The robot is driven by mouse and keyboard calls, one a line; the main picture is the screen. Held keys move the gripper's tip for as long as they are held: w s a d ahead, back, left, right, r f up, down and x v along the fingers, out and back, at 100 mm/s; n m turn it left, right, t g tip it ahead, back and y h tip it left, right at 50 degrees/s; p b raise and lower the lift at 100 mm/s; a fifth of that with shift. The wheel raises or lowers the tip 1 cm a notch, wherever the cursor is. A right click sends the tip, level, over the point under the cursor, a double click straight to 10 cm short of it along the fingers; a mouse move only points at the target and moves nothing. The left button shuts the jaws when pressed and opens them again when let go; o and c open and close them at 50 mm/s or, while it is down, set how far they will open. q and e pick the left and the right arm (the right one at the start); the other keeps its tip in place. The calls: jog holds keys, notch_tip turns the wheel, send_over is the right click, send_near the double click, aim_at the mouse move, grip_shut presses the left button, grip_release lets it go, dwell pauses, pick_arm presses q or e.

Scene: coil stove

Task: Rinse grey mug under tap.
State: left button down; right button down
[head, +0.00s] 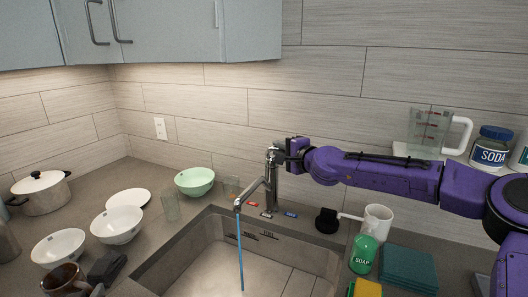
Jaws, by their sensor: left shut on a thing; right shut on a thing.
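The grey mug (62,279), dark and brownish-grey here, is at the bottom left with its opening upward; its lower part is cut off by the frame. My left gripper (104,269), a dark shape, is shut on the mug at its right side; the exact contact is unclear. The tap (254,190) stands behind the sink, and a blue water stream (240,252) falls from its spout into the basin. My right gripper (285,156), on the purple arm from the right, is shut on the tap's top handle (273,154).
The sink (288,258) is front centre and looks empty. White bowls (118,225), a green bowl (195,182), glasses (170,207) and a pot (41,193) stand left. A soap bottle (363,254), white mug (378,222) and teal cloth (408,266) are right.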

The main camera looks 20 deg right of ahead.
jog(key=c, duration=1.1)
grip_release()
jog(key=shift+a+f, duration=0.15)
jog(key=shift+f, duration=0.05)
jog(key=shift+c, duration=0.2)
pick_arm(q)
jog(key=shift+w+a+f, duration=0.1)
jog(key=shift+w+f, duration=0.05)
jog(key=shift+w, duration=0.15)
pick_arm(e)
jog(key=shift+o, duration=0.2)
jog(key=shift+w+f, duration=0.1)
jog(key=shift+w, duration=0.2)
pick_arm(q)
jog(key=shift+s+f+b, duration=0.1)
jog(key=shift+f+b, duration=0.15)
jog(key=shift+b, duration=0.05)
jog(key=shift+r+p, duration=0.55)
notch_tip(320, 180, up, 6)
jog(key=p, duration=0.6)
jog(key=shift+r, duration=0.15)
jog(key=shift+r+p, duration=0.4)
jog(key=shift+p, duration=0.15)
pick_arm(e)
jog(key=v, duration=1.2)
pick_arm(q)
jog(key=shift+f, duration=0.1)
